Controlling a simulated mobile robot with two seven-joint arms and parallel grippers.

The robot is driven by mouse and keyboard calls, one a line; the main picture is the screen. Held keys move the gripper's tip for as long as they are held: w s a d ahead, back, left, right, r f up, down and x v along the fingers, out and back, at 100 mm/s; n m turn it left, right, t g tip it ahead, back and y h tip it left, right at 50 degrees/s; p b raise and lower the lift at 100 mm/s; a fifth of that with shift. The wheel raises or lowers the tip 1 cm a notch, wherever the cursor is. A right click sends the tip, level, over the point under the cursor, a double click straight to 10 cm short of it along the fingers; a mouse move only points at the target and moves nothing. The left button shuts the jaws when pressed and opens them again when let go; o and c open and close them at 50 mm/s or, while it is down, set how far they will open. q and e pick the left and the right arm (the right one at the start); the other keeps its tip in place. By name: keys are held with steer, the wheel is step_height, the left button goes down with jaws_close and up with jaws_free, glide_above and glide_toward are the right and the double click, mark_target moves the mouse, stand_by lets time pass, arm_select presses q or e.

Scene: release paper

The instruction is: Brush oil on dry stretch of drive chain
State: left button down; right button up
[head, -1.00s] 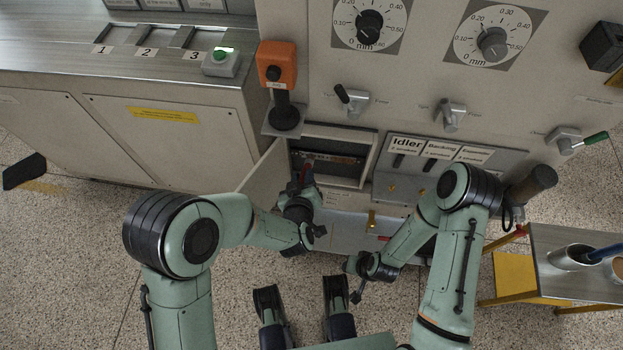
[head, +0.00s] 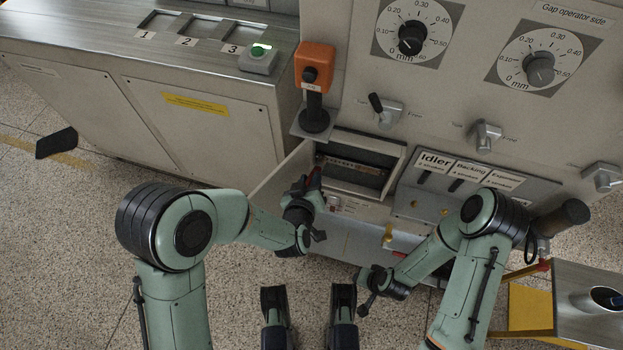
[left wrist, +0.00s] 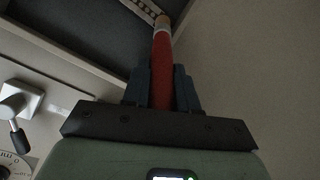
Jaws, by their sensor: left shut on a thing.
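My left gripper (head: 309,186) is shut on a brush with a red handle (left wrist: 162,75), seen along its length in the left wrist view. The brush (head: 316,176) points into an open recess (head: 372,186) in the machine front. The drive chain (head: 352,166) runs across inside that recess, and a short piece of chain (left wrist: 142,9) shows at the top of the left wrist view. The brush tip is close to the chain's left end; I cannot tell whether they touch. My right gripper (head: 367,292) hangs low in front of the machine, and its jaws are unclear.
An open door (head: 283,183) stands left of the recess. An orange control box (head: 315,64) is above it. Labelled levers (head: 455,184) are to the right. A metal cart (head: 585,275) with a cup (head: 603,299) is at lower right.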

arm_select(q)
steer(key=shift+s+a, duration=0.3)
steer(key=shift+s, duration=0.6)
steer(key=shift+s+a, duration=0.25)
steer(key=shift+s, duration=0.65)
steer(key=shift+s+a, duration=0.3)
steer(key=shift+s, duration=0.6)
steer(key=s+p, duration=0.1)
steer(key=s+a+p, duration=0.1)
steer(key=s, duration=0.1)
steer(key=shift+w, duration=0.1)
